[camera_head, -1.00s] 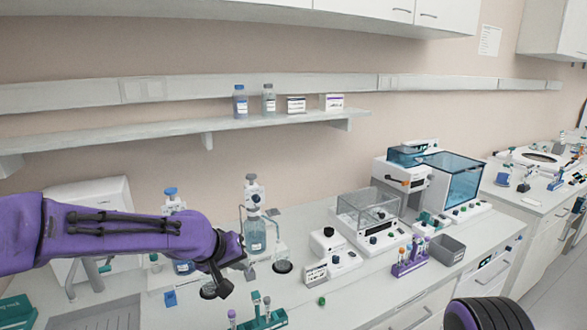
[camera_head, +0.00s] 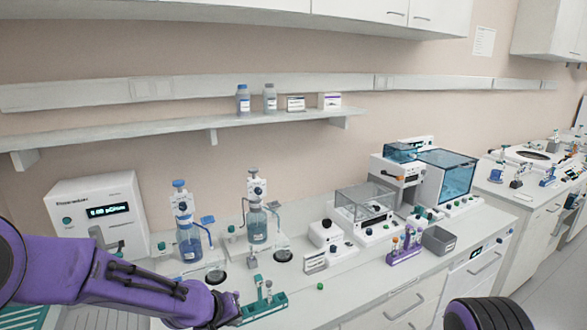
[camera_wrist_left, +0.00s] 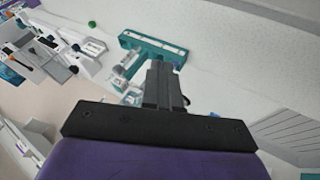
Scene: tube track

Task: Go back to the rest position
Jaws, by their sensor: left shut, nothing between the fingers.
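My left arm comes in low from the left in the head view. Its gripper (camera_head: 230,308) is over the front of the counter, just left of a teal tube rack (camera_head: 268,305). In the left wrist view the gripper's fingers (camera_wrist_left: 160,85) are closed together with nothing between them. The teal rack (camera_wrist_left: 135,40) shows just beyond the fingertips there; I cannot tell whether they touch it. A rounded purple and black part of my right arm shows at the bottom right of the head view; the right gripper is out of view.
A white device with a display (camera_head: 103,215) is at the left. A purple tube rack (camera_head: 404,252), a grey bin (camera_head: 438,240) and several instruments stand farther right. A small green cap (camera_head: 320,286) lies on the counter.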

